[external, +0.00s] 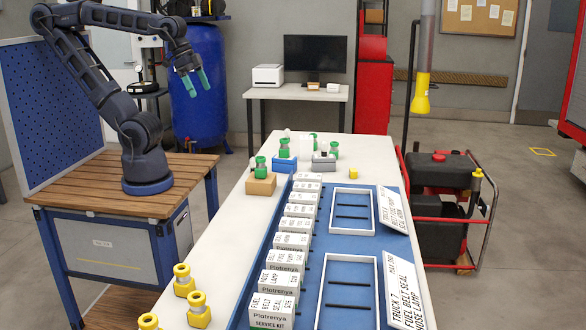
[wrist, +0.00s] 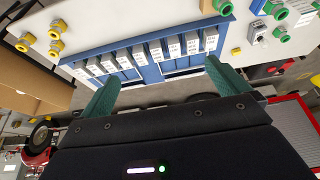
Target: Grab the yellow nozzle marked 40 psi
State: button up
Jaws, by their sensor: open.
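Several yellow nozzles with metal collars stand at the near left end of the white table; one (external: 182,279) is farthest back, another (external: 198,309) is nearer, and a third (external: 148,321) is cut by the frame edge. Yellow nozzles (wrist: 57,46) also show at the upper left of the wrist view. I cannot read a 40 psi mark on any of them. My gripper (external: 196,82) has green fingers, is open and empty, and hangs high beyond the table's far left side, well away from the nozzles. Its fingers also show in the wrist view (wrist: 162,86).
Green-ended fittings (external: 261,167) stand on blocks at the table's far end. White labelled boxes (external: 284,261) line a blue tray (external: 312,252) with sign cards (external: 402,290). A blue tank (external: 200,85) stands behind my gripper. The white strip left of the boxes is largely clear.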

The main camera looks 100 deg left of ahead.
dwell(0.4)
jog(key=c, duration=0.7)
